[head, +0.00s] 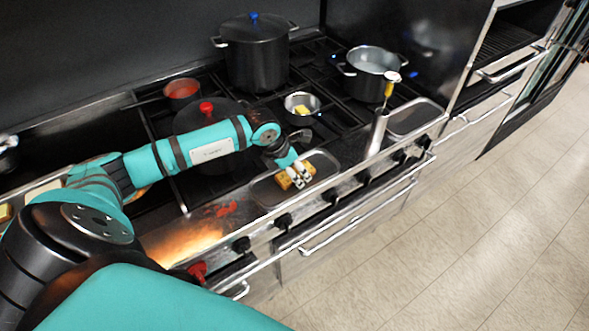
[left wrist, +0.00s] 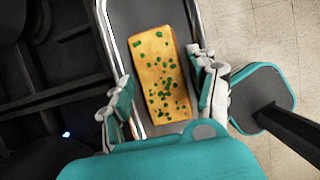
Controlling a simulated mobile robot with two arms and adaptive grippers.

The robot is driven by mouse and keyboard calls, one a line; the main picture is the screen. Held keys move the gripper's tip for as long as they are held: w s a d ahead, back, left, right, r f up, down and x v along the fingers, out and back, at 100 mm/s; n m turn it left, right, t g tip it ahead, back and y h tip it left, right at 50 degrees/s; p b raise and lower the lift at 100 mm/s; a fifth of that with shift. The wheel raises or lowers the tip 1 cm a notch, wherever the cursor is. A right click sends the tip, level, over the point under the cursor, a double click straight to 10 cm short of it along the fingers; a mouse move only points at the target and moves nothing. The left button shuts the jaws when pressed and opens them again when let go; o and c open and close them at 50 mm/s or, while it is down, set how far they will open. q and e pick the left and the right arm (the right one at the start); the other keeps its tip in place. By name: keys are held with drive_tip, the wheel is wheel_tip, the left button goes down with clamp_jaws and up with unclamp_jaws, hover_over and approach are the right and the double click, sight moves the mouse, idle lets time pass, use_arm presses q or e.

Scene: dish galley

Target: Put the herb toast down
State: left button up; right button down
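The herb toast (left wrist: 160,75) is a golden slab with green herb bits. It lies flat in a dark, metal-rimmed tray (left wrist: 122,22) at the stove's front. In the head view the toast (head: 283,181) shows on both sides of my left gripper (head: 300,177), which partly hides it. In the left wrist view my left gripper's fingers (left wrist: 163,92) stand on either side of the toast. The fingers are apart, with a gap showing on the left side of the toast. My right gripper is not in view.
A large lidded pot (head: 255,55), an open grey pot (head: 371,72) and a small bowl (head: 301,104) stand on the burners. A red-knobbed pot (head: 205,112) is behind my left arm. A second tray (head: 415,117) lies to the right. Knobs and a rail edge the front.

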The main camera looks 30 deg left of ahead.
use_arm(q)
drive_tip(key=shift+r, duration=0.2)
drive_tip(key=b+v, duration=0.2)
drive_tip(key=v, duration=1)
drive_tip(key=shift+b, duration=0.4)
drive_tip(key=shift+d+f, duration=0.1)
drive_tip(key=shift+f, duration=0.05)
